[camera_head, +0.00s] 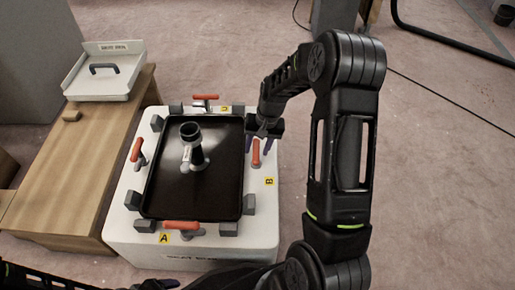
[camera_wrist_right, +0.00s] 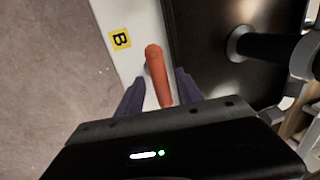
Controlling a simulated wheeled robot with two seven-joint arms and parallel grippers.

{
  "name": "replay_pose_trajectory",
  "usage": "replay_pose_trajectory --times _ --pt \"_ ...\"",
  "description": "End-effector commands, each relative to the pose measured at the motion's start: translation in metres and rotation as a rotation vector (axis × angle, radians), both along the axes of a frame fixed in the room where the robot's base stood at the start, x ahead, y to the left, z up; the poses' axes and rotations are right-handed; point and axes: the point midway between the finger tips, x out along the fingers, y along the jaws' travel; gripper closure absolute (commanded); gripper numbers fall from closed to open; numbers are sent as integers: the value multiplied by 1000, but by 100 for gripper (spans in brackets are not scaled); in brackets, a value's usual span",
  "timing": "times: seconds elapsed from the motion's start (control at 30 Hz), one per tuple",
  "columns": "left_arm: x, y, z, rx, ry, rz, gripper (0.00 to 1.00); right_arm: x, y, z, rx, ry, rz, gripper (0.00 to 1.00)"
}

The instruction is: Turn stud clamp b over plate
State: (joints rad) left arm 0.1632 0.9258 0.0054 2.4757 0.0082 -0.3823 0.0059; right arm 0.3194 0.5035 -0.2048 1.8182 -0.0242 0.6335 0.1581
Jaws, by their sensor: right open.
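Stud clamp b is the orange-handled clamp (camera_head: 256,153) on the right rim of the white box, beside the yellow B label (camera_head: 269,181). Its handle also shows in the right wrist view (camera_wrist_right: 158,75), next to the B label (camera_wrist_right: 120,39). The dark plate (camera_head: 192,195) lies on top of the box. The handle lies along the plate's edge, not across it. My right gripper (camera_head: 262,146) is open, with its fingers on either side of the handle in the wrist view (camera_wrist_right: 159,94). Contact cannot be told. My left gripper is not in view.
Other orange-handled clamps stand at the A label (camera_head: 164,238), the back (camera_head: 205,97) and the left side (camera_head: 137,150). A dark cylinder fitting (camera_head: 193,145) rises from the plate. Grey blocks surround the plate. A wooden bench (camera_head: 75,185) with a white tray (camera_head: 104,72) stands left.

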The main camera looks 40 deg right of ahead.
Motion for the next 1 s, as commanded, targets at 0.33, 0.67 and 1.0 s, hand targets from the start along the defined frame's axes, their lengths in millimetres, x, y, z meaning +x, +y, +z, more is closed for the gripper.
replay_pose_trajectory --times 0.33,0.67,1.0 --pt "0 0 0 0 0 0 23 0 0 1 -1 -1 0 69" --pt "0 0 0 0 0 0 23 0 0 1 0 -2 1 96" --pt "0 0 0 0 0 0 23 1 1 1 0 -2 2 100"
